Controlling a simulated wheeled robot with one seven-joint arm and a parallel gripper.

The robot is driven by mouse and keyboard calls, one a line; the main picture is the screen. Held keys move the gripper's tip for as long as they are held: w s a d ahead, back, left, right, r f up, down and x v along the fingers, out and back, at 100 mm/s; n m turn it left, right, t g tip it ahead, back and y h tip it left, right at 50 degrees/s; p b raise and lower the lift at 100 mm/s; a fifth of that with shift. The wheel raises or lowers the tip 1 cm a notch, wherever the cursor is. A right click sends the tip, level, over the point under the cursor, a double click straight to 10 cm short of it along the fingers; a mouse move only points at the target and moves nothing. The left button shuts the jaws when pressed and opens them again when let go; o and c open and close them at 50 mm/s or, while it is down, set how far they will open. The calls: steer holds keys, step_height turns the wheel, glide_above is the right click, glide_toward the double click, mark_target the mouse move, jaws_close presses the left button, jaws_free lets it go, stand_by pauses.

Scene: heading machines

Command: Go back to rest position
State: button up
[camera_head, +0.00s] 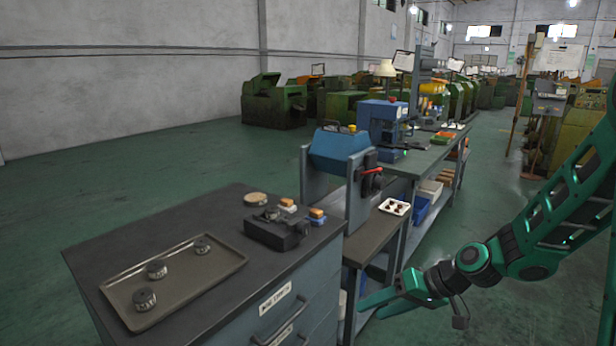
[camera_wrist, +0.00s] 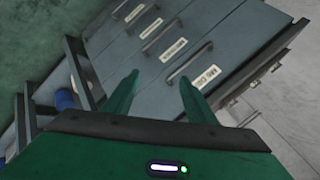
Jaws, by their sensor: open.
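My gripper (camera_head: 374,305) is at the lower right of the head view, at the end of my green arm. It is in front of the drawer cabinet (camera_head: 316,277), to the right of its drawer fronts, and below the level of its top. In the wrist view my gripper (camera_wrist: 155,92) shows two green fingers spread apart with nothing between them. Beyond the fingers are the grey-blue labelled drawers of the cabinet (camera_wrist: 228,34). I see no contact between the fingers and the drawers, though the exact distance is hard to tell.
A tray (camera_head: 222,275) with 3 dark round parts lies on the cabinet top, near a small black vise-like device (camera_head: 277,230). A blue machine (camera_head: 340,150) and a long workbench (camera_head: 425,158) stand behind. Green floor (camera_head: 490,215) is open to the right.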

steer(key=s+d+r+m+g+h, duration=0.1)
steer(key=s+d+r+h, duration=0.2)
steer(key=s+d, duration=0.45)
steer(key=s+d+r+m+g+h, duration=0.15)
steer(key=s+d+h, duration=0.3)
steer(key=d, duration=0.55)
steer(key=s+d+r+m+g, duration=0.1)
steer(key=s+d+r+m, duration=0.2)
steer(key=s, duration=0.4)
steer(key=s+d+r+m, duration=0.2)
steer(key=s+d+r, duration=0.2)
steer(key=s, duration=0.4)
steer(key=n+t+y, duration=1.2)
steer(key=n+y, duration=0.1)
steer(key=n, duration=0.1)
glide_toward(306, 230)
steer(key=x, duration=0.8)
steer(key=shift+w+a, duration=0.25)
steer(key=shift+w, duration=0.05)
